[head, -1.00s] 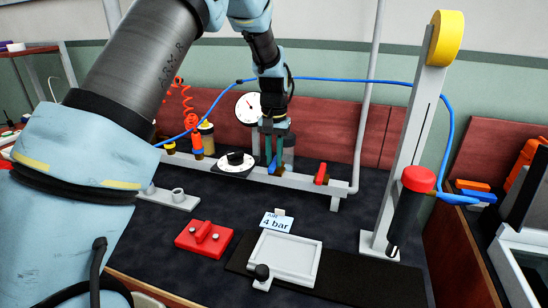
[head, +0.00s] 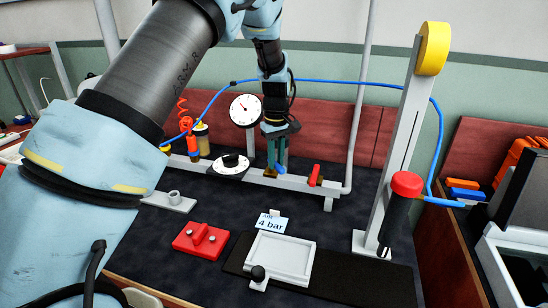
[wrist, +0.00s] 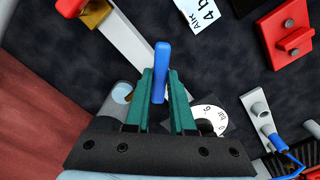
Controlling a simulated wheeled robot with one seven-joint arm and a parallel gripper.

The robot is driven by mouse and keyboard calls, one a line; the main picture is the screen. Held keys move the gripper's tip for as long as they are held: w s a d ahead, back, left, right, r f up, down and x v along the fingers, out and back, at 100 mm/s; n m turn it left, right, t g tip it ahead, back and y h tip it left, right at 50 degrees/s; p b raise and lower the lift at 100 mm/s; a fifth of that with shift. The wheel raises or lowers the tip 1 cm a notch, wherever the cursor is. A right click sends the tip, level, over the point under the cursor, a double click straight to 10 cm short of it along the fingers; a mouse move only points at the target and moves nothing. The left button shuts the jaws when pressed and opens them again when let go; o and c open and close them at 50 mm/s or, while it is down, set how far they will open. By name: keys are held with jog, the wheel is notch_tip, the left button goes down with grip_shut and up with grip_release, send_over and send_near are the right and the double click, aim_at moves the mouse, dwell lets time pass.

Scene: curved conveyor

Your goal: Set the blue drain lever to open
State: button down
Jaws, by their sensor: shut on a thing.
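The blue drain lever (head: 281,170) is on the grey rail, between the black-and-white dial and the red lever. In the head view it leans down to the right below my fingers. In the wrist view the blue lever (wrist: 161,68) stands between my two green fingertips and sticks out past them. The lever's pivot is hidden.
A red lever (head: 315,174) is close on the right along the rail (head: 295,186). The black-and-white dial (head: 230,163) is on the left, with a round gauge (head: 245,110) above. A "4 bar" card (head: 272,222) and white tray (head: 281,257) lie in front.

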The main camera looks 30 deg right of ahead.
aim_at(277, 163)
jog(key=shift+w+d+r+n, duration=0.1)
jog(key=shift+d+n, duration=0.1)
jog(key=shift+n, duration=0.6)
jog(key=c, duration=0.8)
grip_release()
jog(key=shift+o, duration=0.2)
notch_tip(277, 163, up, 11)
jog(key=b, duration=0.2)
